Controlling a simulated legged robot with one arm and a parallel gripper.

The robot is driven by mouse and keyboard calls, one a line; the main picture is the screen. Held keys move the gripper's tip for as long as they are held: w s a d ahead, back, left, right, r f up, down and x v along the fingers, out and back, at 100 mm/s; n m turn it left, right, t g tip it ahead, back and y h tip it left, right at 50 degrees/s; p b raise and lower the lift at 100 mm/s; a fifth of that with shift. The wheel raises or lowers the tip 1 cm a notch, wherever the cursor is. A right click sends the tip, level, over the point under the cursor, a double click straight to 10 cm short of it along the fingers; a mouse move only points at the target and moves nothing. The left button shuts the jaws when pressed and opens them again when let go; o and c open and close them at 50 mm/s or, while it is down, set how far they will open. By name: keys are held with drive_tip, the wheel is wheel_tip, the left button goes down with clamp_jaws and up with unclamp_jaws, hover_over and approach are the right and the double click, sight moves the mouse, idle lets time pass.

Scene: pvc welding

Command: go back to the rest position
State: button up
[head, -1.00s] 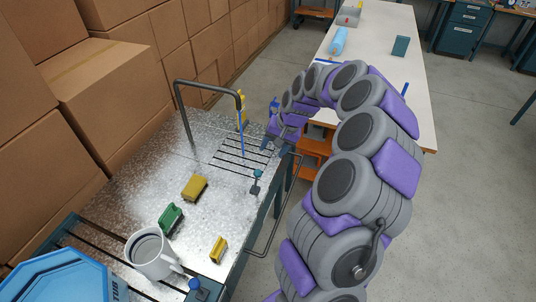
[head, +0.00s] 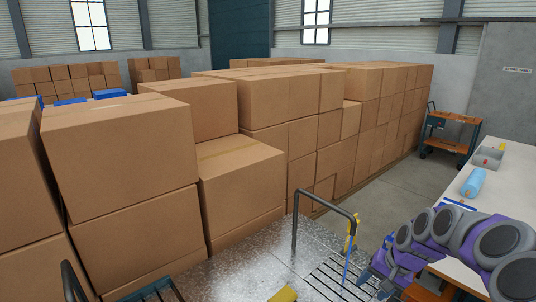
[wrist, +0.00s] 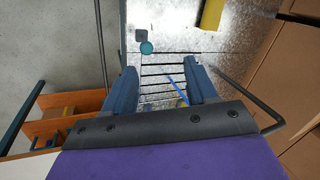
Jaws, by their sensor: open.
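My gripper (wrist: 160,75) is open in the wrist view, with its two blue-grey fingers apart and nothing between their tips. It points at the speckled metal worktable (wrist: 240,72), over the slotted part. A thin blue rod (wrist: 175,92) shows beyond the fingers, on or above the slots, and I see no finger closed on it. In the head view my gripper (head: 372,277) is at the lower right, by the right side of the metal worktable (head: 245,270). My purple and grey arm curves in from the right edge.
A bent grey handle (head: 296,222) rises from the worktable. Stacked cardboard boxes (head: 120,160) stand behind it. A pale bench (head: 505,190) with a blue bottle (head: 473,183) is at right, and an orange cart (head: 450,130) stands farther back. Open floor (head: 400,185) lies between boxes and bench.

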drive_tip(key=s+a+r+n+g, duration=0.1)
drive_tip(key=s+a+r+n, duration=0.2)
drive_tip(key=s+a, duration=0.4)
drive_tip(key=s+a+r+n+g, duration=0.1)
drive_tip(key=s+a+r+n, duration=0.1)
drive_tip(key=s+a+r, duration=0.35)
drive_tip(key=s+a+f+n+g+h, duration=0.1)
drive_tip(key=s+a, duration=0.1)
drive_tip(key=s, duration=0.8)
drive_tip(key=s+a+f+g+h, duration=0.1)
drive_tip(key=s+a+f+h, duration=0.1)
drive_tip(key=s, duration=0.8)
drive_tip(key=shift+a+n, duration=0.4)
drive_tip(key=shift+a, duration=0.15)
drive_tip(key=shift+s, duration=0.5)
drive_tip(key=shift+c, duration=0.6)
drive_tip(key=shift+s, duration=0.1)
drive_tip(key=shift+c, duration=0.9)
